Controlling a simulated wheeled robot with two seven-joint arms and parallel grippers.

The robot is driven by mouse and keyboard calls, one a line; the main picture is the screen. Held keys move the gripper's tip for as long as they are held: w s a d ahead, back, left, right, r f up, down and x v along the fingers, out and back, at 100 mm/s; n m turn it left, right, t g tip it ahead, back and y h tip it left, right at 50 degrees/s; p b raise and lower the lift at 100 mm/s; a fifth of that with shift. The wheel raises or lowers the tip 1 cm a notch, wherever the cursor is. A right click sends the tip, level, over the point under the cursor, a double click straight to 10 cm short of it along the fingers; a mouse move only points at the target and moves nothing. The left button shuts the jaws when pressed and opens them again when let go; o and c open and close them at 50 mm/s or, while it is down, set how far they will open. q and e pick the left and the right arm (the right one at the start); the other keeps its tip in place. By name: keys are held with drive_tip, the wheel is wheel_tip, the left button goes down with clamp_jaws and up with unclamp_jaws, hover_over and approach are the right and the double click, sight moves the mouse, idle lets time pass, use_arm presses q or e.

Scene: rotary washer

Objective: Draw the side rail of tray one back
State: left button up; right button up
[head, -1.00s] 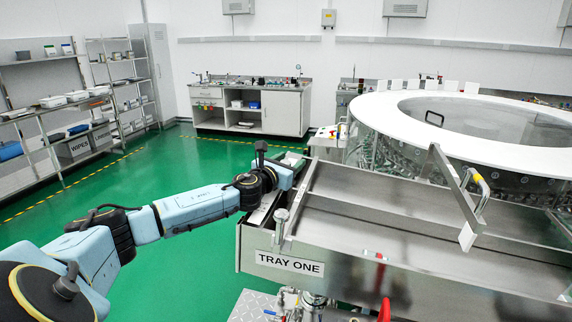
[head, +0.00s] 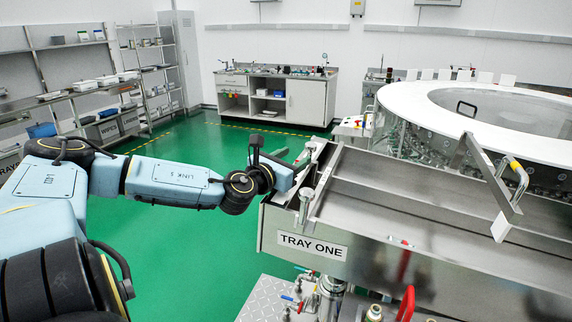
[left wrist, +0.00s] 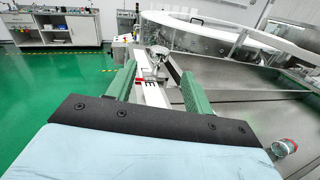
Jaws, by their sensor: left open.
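Tray one, a long steel tray with a "TRAY ONE" label (head: 312,246), stands right of centre. A raised steel strip, which looks like its side rail (head: 321,182), runs along its left part, with a knobbed post (head: 306,203) near the front and another knob (head: 310,149) farther back. My left gripper is at the tray's left edge; its fingers are mostly hidden in the head view. In the left wrist view its two green fingers (left wrist: 158,87) are apart, with a white strip bearing red and black marks (left wrist: 151,92) between them. I cannot tell contact. My right gripper is not in view.
The round washer with a white rim (head: 425,103) stands behind. Red and blue valves sit below the tray's front. Green floor (head: 200,265) is open at left; shelves and a bench are farther back.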

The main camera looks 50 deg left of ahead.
use_arm(q)
drive_tip(key=shift+v, duration=1.2)
